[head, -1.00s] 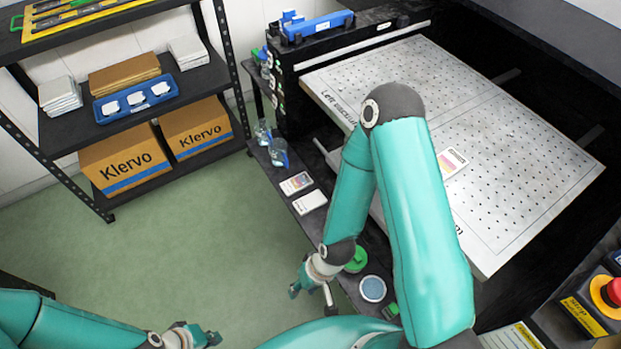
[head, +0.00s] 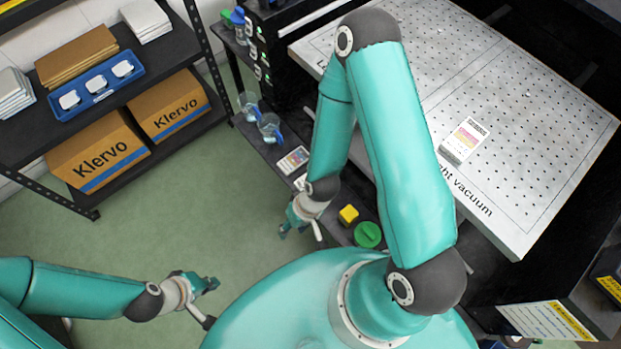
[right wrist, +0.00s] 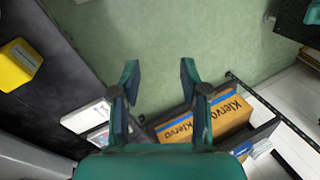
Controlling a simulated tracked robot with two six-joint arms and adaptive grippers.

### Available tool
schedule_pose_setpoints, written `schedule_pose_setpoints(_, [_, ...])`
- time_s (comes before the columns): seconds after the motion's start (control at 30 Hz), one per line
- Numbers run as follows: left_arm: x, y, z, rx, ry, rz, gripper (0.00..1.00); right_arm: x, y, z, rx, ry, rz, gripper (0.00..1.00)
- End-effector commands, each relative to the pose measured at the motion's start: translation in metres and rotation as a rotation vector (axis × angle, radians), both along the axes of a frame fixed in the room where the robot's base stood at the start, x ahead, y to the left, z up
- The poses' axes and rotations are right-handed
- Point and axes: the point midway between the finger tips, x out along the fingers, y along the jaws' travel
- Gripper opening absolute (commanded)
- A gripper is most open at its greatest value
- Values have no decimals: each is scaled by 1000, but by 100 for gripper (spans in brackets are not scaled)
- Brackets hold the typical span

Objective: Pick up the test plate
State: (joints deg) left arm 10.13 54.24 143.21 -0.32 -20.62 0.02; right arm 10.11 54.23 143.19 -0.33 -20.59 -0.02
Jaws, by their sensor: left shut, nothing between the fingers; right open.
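A similar printed plate (head: 293,160) lies on the narrow dark bench, with a white plate (head: 300,182) partly hidden behind my right arm. I cannot tell which is the test plate. Two pale plates on the bench also show in the right wrist view (right wrist: 88,115), left of my right gripper (right wrist: 160,75). That gripper is open and empty, and in the head view (head: 298,228) it hangs over the bench's floor-side edge. My left gripper (head: 212,284) is shut and empty above the green floor.
A yellow block (head: 348,214) and a green round lid (head: 368,234) sit on the bench near my right forearm. Clear bottles (head: 270,127) stand farther along it. Shelves with Klervo boxes (head: 98,157) stand at the left. The floor between is clear.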

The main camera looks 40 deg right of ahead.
Motion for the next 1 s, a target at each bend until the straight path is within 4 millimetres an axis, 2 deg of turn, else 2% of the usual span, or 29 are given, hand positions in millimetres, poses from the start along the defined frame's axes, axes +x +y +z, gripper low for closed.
schedule_pose_setpoints(0.03, [0, 0, -2, 0, 0, 0, 0, 2, 0, -1, 0, -5, 9, 57])
schedule_pose_setpoints(0.13, [0, 0, -13, 0, -1, 0, 0, 13, -3, -6, 0, -35, 84, 73])
schedule_pose_setpoints(0.23, [0, 0, -35, 0, -1, 0, 0, 35, -11, -15, -4, -100, 267, 90])
schedule_pose_setpoints(0.37, [0, 0, -74, 0, 0, 0, 0, 75, -31, -20, -46, -221, 652, 90])
schedule_pose_setpoints(0.43, [0, 0, -96, 0, 0, 0, 0, 96, -48, -16, -86, -278, 891, 90])
schedule_pose_setpoints(0.6, [0, 0, -139, 0, 0, 0, 0, 130, -103, 10, -212, -331, 1419, 90])
schedule_pose_setpoints(0.7, [0, 0, -154, 0, -1, 0, 0, 138, -131, 30, -264, -313, 1631, 90])
schedule_pose_setpoints(0.8, [0, 0, -161, 0, -1, 0, 0, 139, -148, 43, -287, -288, 1754, 90])
schedule_pose_setpoints(0.87, [0, 0, -163, 0, -1, 0, 0, 139, -154, 44, -292, -277, 1792, 90])
schedule_pose_setpoints(1.0, [0, 0, -166, 0, -1, 0, 0, 138, -156, 29, -289, -268, 1813, 90])
